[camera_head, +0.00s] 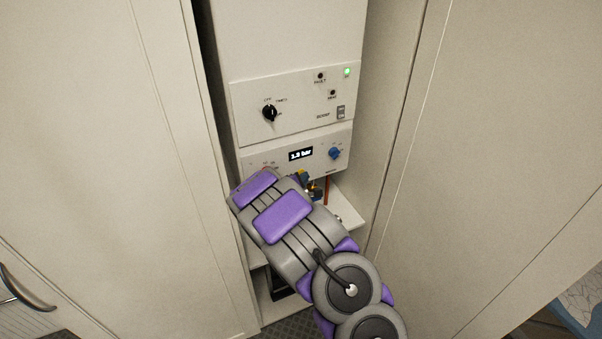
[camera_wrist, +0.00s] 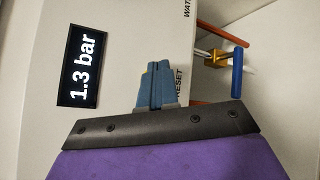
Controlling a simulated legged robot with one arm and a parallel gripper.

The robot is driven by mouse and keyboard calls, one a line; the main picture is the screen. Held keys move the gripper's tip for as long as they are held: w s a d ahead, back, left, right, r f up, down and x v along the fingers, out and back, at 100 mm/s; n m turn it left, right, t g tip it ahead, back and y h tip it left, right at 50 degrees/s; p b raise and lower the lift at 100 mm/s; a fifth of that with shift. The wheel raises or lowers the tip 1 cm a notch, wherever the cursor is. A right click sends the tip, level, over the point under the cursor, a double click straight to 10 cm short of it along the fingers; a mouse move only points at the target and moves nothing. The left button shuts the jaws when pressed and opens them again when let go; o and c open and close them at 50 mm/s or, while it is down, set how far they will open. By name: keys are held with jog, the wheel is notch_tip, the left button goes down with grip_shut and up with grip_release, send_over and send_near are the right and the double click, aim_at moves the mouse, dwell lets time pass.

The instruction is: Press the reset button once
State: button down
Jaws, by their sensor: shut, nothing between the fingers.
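The white boiler's lower panel (camera_head: 318,152) carries a lit display (camera_head: 300,154) reading 1.3 bar. In the wrist view the display (camera_wrist: 83,65) lies left of my gripper (camera_wrist: 155,78). The RESET label (camera_wrist: 179,83) shows just right of my fingers. In the head view the fingers (camera_head: 301,175) are partly hidden by my arm, below the display.
A blue knob (camera_head: 335,153) sits right of the display. The upper panel (camera_head: 300,107) has a black dial (camera_head: 270,113), a rocker switch (camera_head: 341,112) and a lit green lamp (camera_head: 347,71). A blue-handled valve (camera_wrist: 237,72) and copper pipes are below the lower panel. Cabinet walls stand close on both sides.

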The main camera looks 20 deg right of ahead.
jog(key=shift+s, duration=0.55)
jog(key=s, duration=0.5)
jog(key=shift+d, duration=0.1)
dwell(0.8)
